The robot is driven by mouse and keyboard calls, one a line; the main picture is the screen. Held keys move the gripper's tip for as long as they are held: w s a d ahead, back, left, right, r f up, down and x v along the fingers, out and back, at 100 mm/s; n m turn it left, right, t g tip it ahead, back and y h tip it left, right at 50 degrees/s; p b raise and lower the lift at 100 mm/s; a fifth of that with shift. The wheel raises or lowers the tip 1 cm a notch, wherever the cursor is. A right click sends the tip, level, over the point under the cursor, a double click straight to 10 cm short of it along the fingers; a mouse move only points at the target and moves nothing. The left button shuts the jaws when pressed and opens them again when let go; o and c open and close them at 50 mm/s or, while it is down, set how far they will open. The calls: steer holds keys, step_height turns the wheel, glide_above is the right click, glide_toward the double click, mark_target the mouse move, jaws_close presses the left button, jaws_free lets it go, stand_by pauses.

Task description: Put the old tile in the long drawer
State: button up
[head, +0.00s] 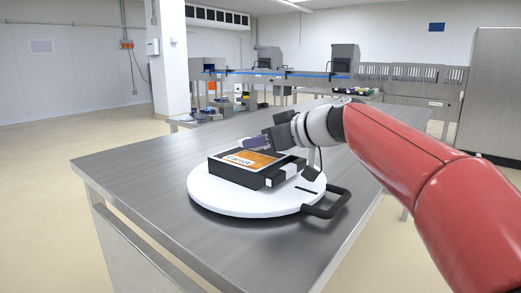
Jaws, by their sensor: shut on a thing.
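A black box (238,174) with an orange label reading "carrot" on its top lies on a round white board (215,197) with a dark handle. A small purple piece (252,143), which may be the old tile, shows at the end of my gripper (268,140). My gripper is shut on this piece, just above the far edge of the black box. I cannot tell whether the piece touches the box. White patches show at the box's right end. I cannot make out a long drawer for certain.
The steel table (135,165) is bare to the left of the board and in front of it. Farther back stand more benches with machines and small items (210,112). A steel cabinet (497,95) stands at the far right. The floor at left is clear.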

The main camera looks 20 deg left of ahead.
steer(key=shift+f, duration=0.65)
steer(key=shift+f+b, duration=0.2)
steer(key=shift+b, duration=0.2)
steer(key=o, duration=1)
steer(key=shift+c, duration=0.2)
steer(key=shift+r+p, duration=0.2)
steer(key=shift+p, duration=0.45)
